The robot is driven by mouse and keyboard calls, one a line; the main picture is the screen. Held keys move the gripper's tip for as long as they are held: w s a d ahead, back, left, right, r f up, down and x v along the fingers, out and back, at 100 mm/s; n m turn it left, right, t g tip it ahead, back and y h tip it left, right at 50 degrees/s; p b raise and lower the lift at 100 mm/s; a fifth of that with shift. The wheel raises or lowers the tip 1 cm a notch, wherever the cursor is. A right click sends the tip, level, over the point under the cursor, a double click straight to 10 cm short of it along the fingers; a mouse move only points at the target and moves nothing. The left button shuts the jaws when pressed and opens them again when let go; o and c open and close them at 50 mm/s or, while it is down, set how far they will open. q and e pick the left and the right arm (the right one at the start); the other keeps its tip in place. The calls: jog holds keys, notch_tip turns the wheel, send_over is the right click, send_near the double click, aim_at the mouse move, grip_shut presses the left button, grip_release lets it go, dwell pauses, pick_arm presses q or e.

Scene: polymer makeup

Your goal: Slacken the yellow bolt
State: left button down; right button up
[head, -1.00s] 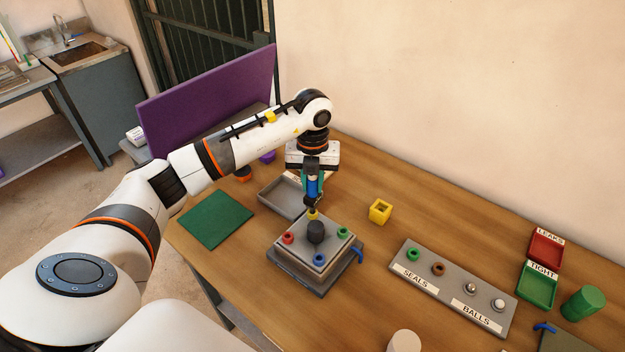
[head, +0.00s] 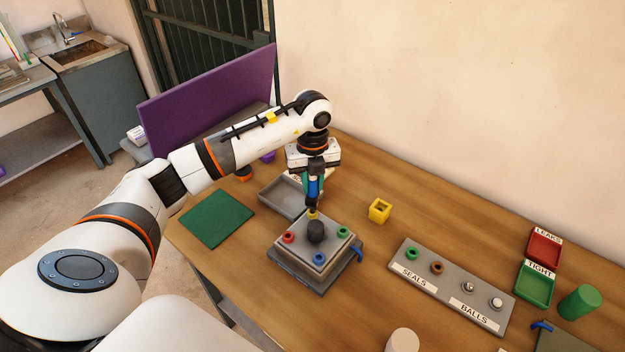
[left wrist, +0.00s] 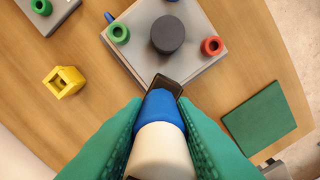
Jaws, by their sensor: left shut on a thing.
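The yellow bolt (head: 312,215) stands at the back corner of the grey square block (head: 300,253), and the tool's lower end is over it. My left gripper (head: 314,190) is above that corner, shut on an upright blue-and-white tool (head: 314,187). In the left wrist view the green fingers (left wrist: 158,135) hold the tool (left wrist: 160,107) from both sides. Its dark square end (left wrist: 166,84) covers the corner and hides the yellow bolt there. A red bolt (head: 288,238), a green bolt (head: 343,232) and a blue bolt (head: 317,259) sit at the other corners, around a black knob (head: 316,232). My right gripper is not in view.
A yellow square socket (head: 380,210) stands right of the block. A grey tray (head: 281,203) is behind it and a green mat (head: 216,218) to its left. A seals-and-balls rack (head: 453,285), a red tray (head: 545,247) and a green tray (head: 534,287) are at the right.

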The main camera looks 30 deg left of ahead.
pick_arm(q)
jog(key=shift+n+p, duration=0.3)
jog(key=shift+n, duration=0.6)
jog(key=shift+r+n, duration=0.1)
jog(key=shift+n, duration=0.5)
jog(key=shift+n+p, duration=0.3)
jog(key=shift+n, duration=0.1)
jog(key=shift+n+p, duration=0.3)
jog(key=shift+n, duration=0.6)
